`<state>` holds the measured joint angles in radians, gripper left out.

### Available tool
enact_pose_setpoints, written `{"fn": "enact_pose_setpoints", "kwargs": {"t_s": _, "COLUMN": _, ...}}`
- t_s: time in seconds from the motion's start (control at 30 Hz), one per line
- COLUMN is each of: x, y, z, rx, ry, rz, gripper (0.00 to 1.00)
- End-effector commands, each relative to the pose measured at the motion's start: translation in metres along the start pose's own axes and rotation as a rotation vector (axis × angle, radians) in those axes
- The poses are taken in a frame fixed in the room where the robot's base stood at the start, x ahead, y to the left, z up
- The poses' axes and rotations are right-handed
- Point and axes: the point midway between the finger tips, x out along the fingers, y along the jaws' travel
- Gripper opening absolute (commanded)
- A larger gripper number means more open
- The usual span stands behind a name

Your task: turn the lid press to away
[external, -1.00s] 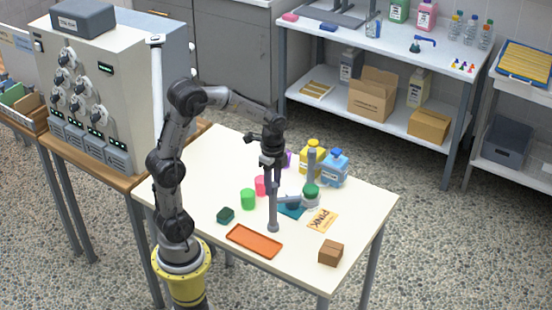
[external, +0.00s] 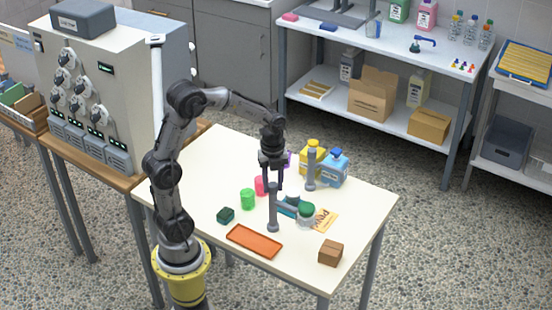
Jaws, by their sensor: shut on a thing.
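The lid press has a grey upright post (external: 273,212) near the middle of the table. A blue-grey arm reaches right from it to a round head with a green top (external: 306,209). The head lies over the left edge of a tan card. My gripper (external: 273,186) points down at the top of the post, with its fingers on either side. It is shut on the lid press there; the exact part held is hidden. A teal piece (external: 288,210) shows under the arm. A second grey post (external: 311,170) stands behind, apart from the green-topped head.
An orange tray (external: 254,241) and a brown box (external: 331,253) lie in front. Green (external: 247,199) and pink (external: 260,185) cups stand left. Yellow (external: 313,155) and blue (external: 335,168) containers stand behind. The tan card (external: 327,219) lies right; the table's right corner is clear.

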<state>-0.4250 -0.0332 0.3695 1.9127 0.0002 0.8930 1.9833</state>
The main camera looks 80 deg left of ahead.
Motion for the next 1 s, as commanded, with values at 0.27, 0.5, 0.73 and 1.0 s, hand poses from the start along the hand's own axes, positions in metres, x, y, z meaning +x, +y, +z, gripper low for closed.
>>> {"fn": "enact_pose_setpoints", "kwargs": {"t_s": 0.27, "x": -0.0019, "y": -0.0009, "z": -0.0001, "rx": 0.03, "ry": -0.001, "rz": -0.005, "gripper": 0.0}}
{"fn": "enact_pose_setpoints", "kwargs": {"t_s": 0.5, "x": -0.002, "y": -0.0009, "z": -0.0001, "rx": 0.031, "ry": -0.001, "rz": -0.004, "gripper": 0.0}}
{"fn": "enact_pose_setpoints", "kwargs": {"t_s": 0.73, "x": -0.0014, "y": -0.0006, "z": 0.0, "rx": 0.029, "ry": -0.001, "rz": -0.003, "gripper": 0.69}}
{"fn": "enact_pose_setpoints", "kwargs": {"t_s": 1.0, "x": -0.0007, "y": -0.0002, "z": 0.0, "rx": 0.028, "ry": 0.0, "rz": -0.001, "gripper": 0.7}}
